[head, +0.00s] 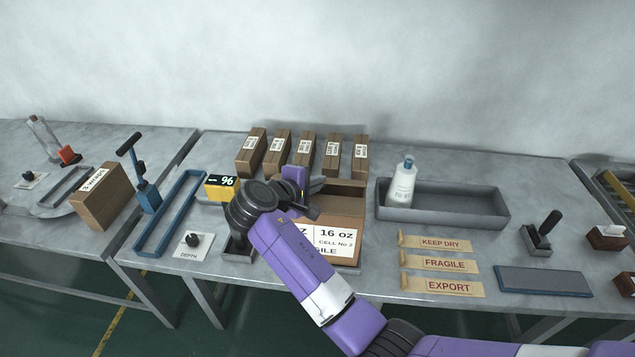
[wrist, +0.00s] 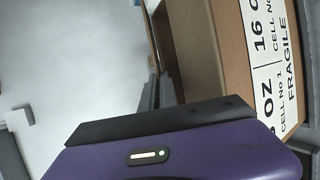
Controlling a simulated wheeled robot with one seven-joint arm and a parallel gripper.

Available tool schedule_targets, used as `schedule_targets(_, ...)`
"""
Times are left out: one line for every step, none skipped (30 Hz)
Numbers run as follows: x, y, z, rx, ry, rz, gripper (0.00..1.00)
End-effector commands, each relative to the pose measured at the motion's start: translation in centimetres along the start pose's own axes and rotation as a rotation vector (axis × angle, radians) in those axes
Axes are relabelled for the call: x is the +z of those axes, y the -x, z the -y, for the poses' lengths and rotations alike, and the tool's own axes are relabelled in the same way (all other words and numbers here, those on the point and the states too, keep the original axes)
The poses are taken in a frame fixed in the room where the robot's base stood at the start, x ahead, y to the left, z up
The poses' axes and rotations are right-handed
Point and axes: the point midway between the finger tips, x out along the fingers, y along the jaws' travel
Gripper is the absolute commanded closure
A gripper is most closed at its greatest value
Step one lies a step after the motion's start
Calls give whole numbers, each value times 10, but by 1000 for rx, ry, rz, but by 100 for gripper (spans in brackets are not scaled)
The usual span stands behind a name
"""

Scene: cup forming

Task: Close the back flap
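A brown carton (head: 345,252) with a white label reading 16 OZ and FRAGILE stands near the table's front edge, left of centre. Its label side (wrist: 262,70) also shows on the right of the wrist view. A brown panel (head: 345,194) rises at the carton's back and looks like the raised back flap. My gripper (head: 312,187) is over the carton's left and rear part, and my arm hides the carton's left side. In the wrist view, my grey fingers (wrist: 157,90) look close together beside the carton's edge, with nothing seen between them. Contact cannot be told.
Several small closed cartons (head: 305,155) stand in a row behind. A grey tray (head: 460,205) with a white bottle (head: 402,185) is at the right. A yellow display (head: 221,187) and blue frame (head: 170,215) are at the left. Label strips (head: 440,264) lie at the right front.

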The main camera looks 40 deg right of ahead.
Motion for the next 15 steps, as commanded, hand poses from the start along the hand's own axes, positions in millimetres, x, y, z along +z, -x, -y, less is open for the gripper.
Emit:
schedule_targets(0,-1,3,8,-2,0,100)
schedule_targets(-1,-1,5,18,-6,0,100)
schedule_targets(-1,-2,7,34,-13,0,100)
schedule_targets(-1,-2,9,48,-18,2,100)
schedule_targets(-1,-3,10,62,-24,1,100)
schedule_targets(-1,-3,11,80,-31,1,100)
schedule_targets(-1,-2,11,92,-36,0,100)
schedule_targets(-1,-2,11,101,-40,0,100)
schedule_targets(-1,-2,11,112,-45,0,100)
schedule_targets(-1,-1,10,117,-48,0,100)
schedule_targets(-1,-1,10,120,-49,-1,100)
schedule_targets(-1,0,9,121,-50,-1,100)
schedule_targets(0,0,9,122,-50,-1,100)
schedule_targets(0,0,9,121,-50,-1,100)
schedule_targets(0,0,9,121,-50,-1,100)
